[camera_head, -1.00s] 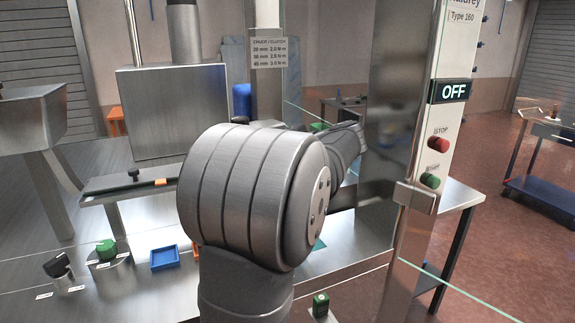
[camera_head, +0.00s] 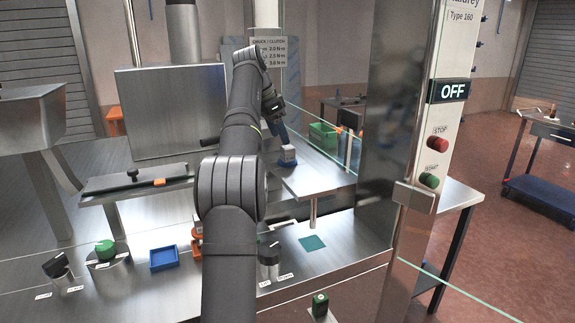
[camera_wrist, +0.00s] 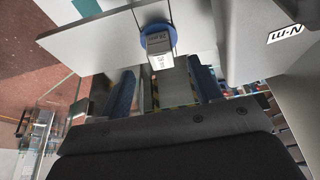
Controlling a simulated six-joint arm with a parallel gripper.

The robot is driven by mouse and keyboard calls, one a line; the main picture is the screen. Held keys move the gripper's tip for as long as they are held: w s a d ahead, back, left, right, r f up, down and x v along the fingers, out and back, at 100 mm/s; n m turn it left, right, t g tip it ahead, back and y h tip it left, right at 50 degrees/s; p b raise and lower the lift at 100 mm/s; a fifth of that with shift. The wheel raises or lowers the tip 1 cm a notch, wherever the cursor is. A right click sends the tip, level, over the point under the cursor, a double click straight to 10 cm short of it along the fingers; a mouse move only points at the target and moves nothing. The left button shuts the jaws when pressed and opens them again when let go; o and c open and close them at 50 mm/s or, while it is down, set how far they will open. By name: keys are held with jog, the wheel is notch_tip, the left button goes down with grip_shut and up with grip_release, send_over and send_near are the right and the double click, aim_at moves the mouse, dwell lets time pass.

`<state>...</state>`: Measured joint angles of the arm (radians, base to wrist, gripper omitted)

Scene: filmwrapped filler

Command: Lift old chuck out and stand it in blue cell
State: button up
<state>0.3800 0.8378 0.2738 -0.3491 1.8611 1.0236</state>
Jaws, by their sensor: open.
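A small grey part with a label and a blue round base (camera_head: 287,156) stands on a metal shelf; it looks like the chuck, but I cannot be sure. It also shows in the wrist view (camera_wrist: 158,42), ahead of the fingers. My gripper (camera_head: 280,133) is open just above it, its dark blue fingers (camera_wrist: 165,90) spread and apart from the part. The square blue tray (camera_head: 164,258), likely the blue cell, lies on the bench at lower left; its inside looks empty.
Another black-topped knob (camera_head: 268,252) and a teal patch (camera_head: 312,243) lie right of my arm. A glass guard and steel post (camera_head: 408,180) bound the right side.

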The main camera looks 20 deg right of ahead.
aim_at(286, 147)
jog(key=shift+d, duration=0.1)
jog(key=shift+d+f, duration=0.15)
jog(key=shift+x, duration=3.4)
jog(key=shift+d, duration=0.1)
grip_shut()
